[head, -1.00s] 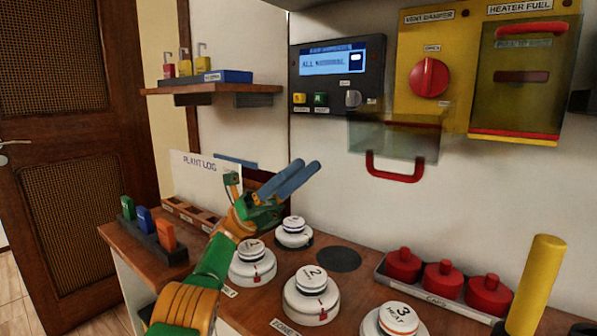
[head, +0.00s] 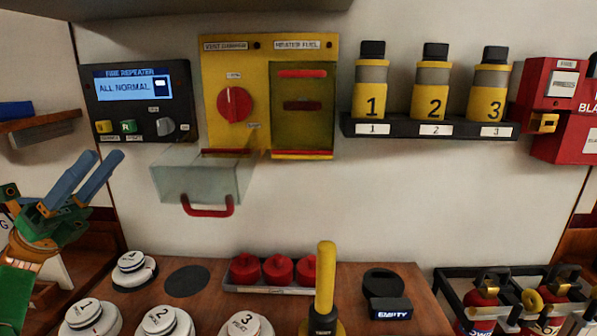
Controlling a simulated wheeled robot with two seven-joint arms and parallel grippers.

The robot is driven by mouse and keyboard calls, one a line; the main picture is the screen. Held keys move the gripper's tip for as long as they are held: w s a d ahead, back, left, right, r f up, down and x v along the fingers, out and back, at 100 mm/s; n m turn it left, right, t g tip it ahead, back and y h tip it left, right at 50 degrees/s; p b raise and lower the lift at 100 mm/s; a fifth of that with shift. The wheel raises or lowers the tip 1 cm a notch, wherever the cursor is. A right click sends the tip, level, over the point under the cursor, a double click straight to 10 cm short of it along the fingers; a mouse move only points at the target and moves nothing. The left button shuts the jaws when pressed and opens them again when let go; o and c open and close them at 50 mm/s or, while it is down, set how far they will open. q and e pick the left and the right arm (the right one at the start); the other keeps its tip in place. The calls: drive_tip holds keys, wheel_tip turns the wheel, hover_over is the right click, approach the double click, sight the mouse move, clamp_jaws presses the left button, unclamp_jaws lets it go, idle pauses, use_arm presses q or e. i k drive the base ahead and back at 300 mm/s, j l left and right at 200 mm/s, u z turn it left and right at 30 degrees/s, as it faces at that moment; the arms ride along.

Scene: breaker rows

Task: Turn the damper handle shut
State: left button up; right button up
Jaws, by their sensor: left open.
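The damper handle (head: 235,104) is a round red knob on the left half of a yellow panel (head: 265,52), under the label VENT DAMPER. A small label sits above it and another at its lower right. A clear cover (head: 185,177) with a red pull bar (head: 208,211) juts out below the knob, leaving the knob uncovered. My left gripper (head: 105,162) has blue fingers spread apart and is empty. It is at the left edge, lower than the knob and well to its left, touching nothing visible. My right gripper is not in view.
A fire repeater box (head: 180,92) reading ALL NORMAL hangs left of the panel. A heater fuel cover (head: 303,128) is beside the knob. Numbered bottles stand on a shelf (head: 430,129) at right. Round numbered units, red knobs (head: 278,269) and a yellow upright handle (head: 325,275) occupy the counter.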

sight(234, 103)
drive_tip(key=k, duration=0.95)
